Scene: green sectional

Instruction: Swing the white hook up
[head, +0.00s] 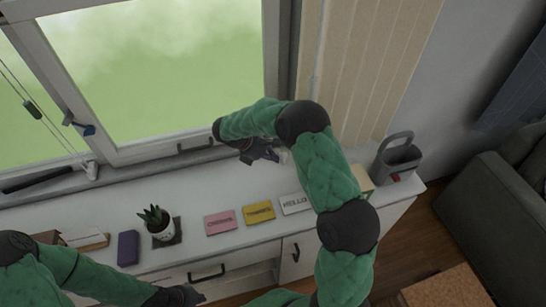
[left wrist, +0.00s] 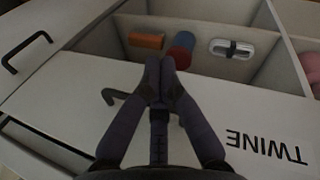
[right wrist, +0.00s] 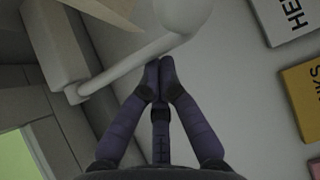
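A pale rod with a rounded end, which looks like the white hook (right wrist: 125,68), runs across the upper left of the right wrist view. Its lower end meets a pale block. In the head view a small whitish part of it (head: 285,157) seems to show beside my right gripper (head: 268,154), partly hidden by my arm. My right gripper's fingers, also in the right wrist view (right wrist: 160,70), are shut with nothing seen between them. The tips are close to the rod; I cannot tell whether they touch. My left gripper (left wrist: 160,72) is shut and empty in front of the cabinet.
The white counter (head: 190,190) holds a potted plant (head: 158,222), pink (head: 220,222), yellow (head: 259,211) and white cards (head: 296,203), and a grey caddy (head: 397,158). A window stands behind. Below my left gripper is an open compartmented drawer, with a black handle (left wrist: 115,96) nearby.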

